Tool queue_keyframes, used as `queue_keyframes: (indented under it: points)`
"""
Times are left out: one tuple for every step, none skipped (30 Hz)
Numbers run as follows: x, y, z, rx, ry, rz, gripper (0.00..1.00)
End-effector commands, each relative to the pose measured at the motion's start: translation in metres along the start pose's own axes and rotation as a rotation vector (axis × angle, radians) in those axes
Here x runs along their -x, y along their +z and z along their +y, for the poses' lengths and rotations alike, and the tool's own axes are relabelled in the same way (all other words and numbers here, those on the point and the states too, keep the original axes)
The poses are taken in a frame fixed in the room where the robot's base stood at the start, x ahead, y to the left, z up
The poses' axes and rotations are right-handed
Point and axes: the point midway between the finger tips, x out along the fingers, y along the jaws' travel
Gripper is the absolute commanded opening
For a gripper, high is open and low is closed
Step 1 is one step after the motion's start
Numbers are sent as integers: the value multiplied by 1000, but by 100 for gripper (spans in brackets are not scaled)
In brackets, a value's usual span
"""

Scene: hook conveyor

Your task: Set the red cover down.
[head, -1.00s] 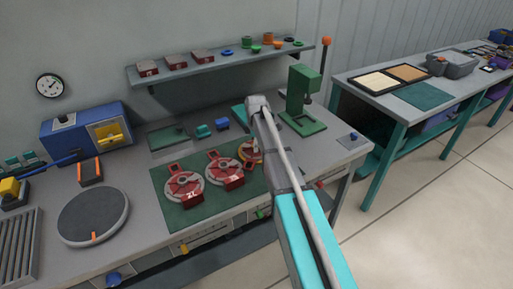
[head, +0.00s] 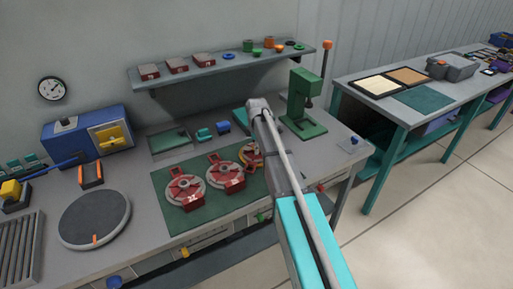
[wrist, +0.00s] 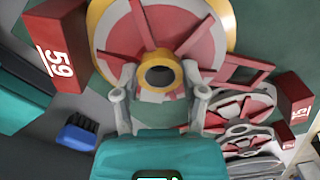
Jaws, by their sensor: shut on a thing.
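My gripper (wrist: 158,85) is closed on the hub, one finger on each side. In the head view this cover (head: 249,152) shows at the right end of the green mat (head: 165,210), partly behind my arm. I cannot tell whether it touches the mat. Two more red covers with pale rims, one on the left (head: 186,189) and one in the middle (head: 225,173), lie on the mat.
A green press (head: 303,105) stands right of my arm. A blue block (head: 223,127) and a teal part (head: 205,134) lie behind the mat. A grey turntable (head: 94,218) is at the left. A shelf (head: 215,73) with small parts hangs above the bench.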

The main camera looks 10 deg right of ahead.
Motion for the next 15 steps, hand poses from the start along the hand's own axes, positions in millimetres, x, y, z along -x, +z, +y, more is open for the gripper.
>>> queue_keyframes:
  points:
    - [4,0,0,0,1,0,0]
    - [6,0,0,0,1,0,0]
    - [8,0,0,0,1,0,0]
    - [10,0,0,0,1,0,0]
    - [12,0,0,0,1,0,0]
    - [15,0,0,0,1,0,0]
    - [18,0,0,0,1,0,0]
    - [20,0,0,0,1,0,0]
    - [23,0,0,0,1,0,0]
    - [26,0,0,0,1,0,0]
    - [29,0,0,0,1,0,0]
    - [33,0,0,0,1,0,0]
    - [36,1,-5,0,1,0,0]
    - [39,2,-8,0,1,0,0]
    - [43,2,-11,0,1,0,0]
